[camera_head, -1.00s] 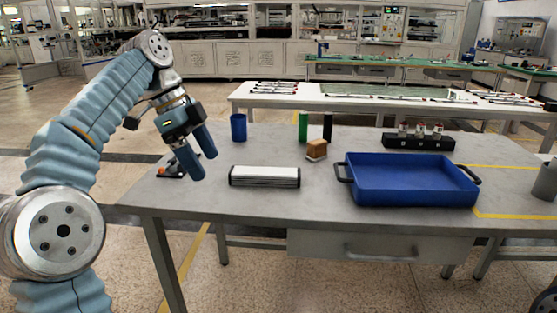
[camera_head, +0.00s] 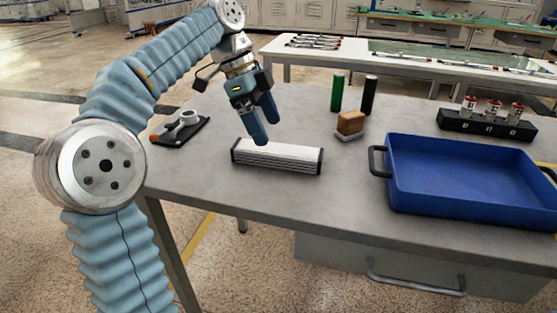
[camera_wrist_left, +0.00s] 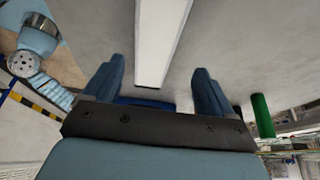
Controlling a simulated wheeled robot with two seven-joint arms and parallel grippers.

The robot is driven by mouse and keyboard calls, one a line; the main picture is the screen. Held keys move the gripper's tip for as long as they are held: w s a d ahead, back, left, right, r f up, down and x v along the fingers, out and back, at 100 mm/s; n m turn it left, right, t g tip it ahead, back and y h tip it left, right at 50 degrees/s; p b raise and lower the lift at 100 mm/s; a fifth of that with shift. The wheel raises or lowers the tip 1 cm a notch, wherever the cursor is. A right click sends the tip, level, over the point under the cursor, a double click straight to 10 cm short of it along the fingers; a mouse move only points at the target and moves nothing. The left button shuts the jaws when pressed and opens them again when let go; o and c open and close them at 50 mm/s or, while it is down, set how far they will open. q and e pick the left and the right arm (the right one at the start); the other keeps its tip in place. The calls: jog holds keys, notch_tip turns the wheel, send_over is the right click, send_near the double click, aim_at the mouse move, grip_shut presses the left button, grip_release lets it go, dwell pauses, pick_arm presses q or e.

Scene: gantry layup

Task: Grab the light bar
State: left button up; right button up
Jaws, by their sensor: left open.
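The light bar (camera_head: 277,157) is a short white and silver ribbed bar with black end caps. It lies on the grey table, left of the blue tray. In the left wrist view, the light bar (camera_wrist_left: 158,42) runs as a white strip beyond and between the fingers. My left gripper (camera_head: 265,130) is above the bar, pointing down, with its two blue fingers apart and nothing between them. In the left wrist view, the left gripper (camera_wrist_left: 156,85) shows both fingers spread wide. My right gripper is not in view.
The blue tray (camera_head: 470,208) with black handles stands at the right. A brown and white block (camera_head: 350,124), a green cylinder (camera_head: 337,92) and a black cylinder (camera_head: 369,95) stand behind the bar. A black stand (camera_head: 180,132) lies at the left. The table front is bare.

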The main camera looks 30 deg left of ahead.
aim_at(276, 148)
pick_arm(q)
jog(key=x, duration=0.3)
jog(key=b+x, duration=0.1)
jog(key=x, duration=0.1)
jog(key=shift+s+d+f, duration=0.1)
jog(key=shift+s+d, duration=0.25)
jog(key=shift+s, duration=0.05)
jog(key=shift+w+d+f, duration=0.1)
jog(key=shift+d+f, duration=0.05)
jog(key=shift+f, duration=0.3)
jog(key=c, duration=1.2)
